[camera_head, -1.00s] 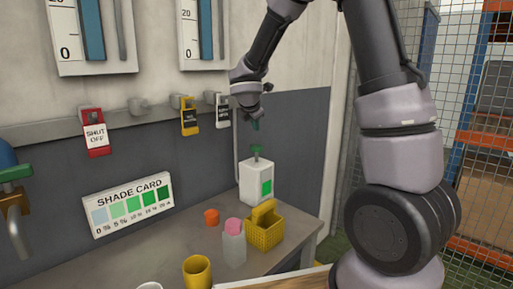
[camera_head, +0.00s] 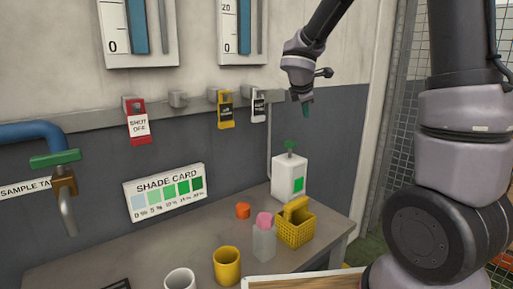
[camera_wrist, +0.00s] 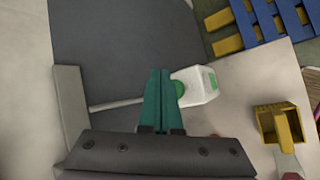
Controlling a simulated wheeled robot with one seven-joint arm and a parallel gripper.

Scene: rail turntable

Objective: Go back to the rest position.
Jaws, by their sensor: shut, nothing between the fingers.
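My gripper (camera_head: 306,108) is in the air above the back right of the bench, near the wall. In the wrist view its two green fingers (camera_wrist: 158,100) are together, with nothing between them. Below it stands a white dispenser box (camera_head: 289,178) with a green knob on top and a green square on its front. The box also shows beyond the fingertips in the wrist view (camera_wrist: 200,84). My gripper is apart from the box.
The bench (camera_head: 190,250) holds a yellow basket (camera_head: 296,228), a clear bottle with a pink top (camera_head: 264,240), an orange cap (camera_head: 243,210), a yellow mug (camera_head: 227,265) and a white mug (camera_head: 180,280). Tags hang on the wall rail (camera_head: 190,99). A tap (camera_head: 64,190) is at left.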

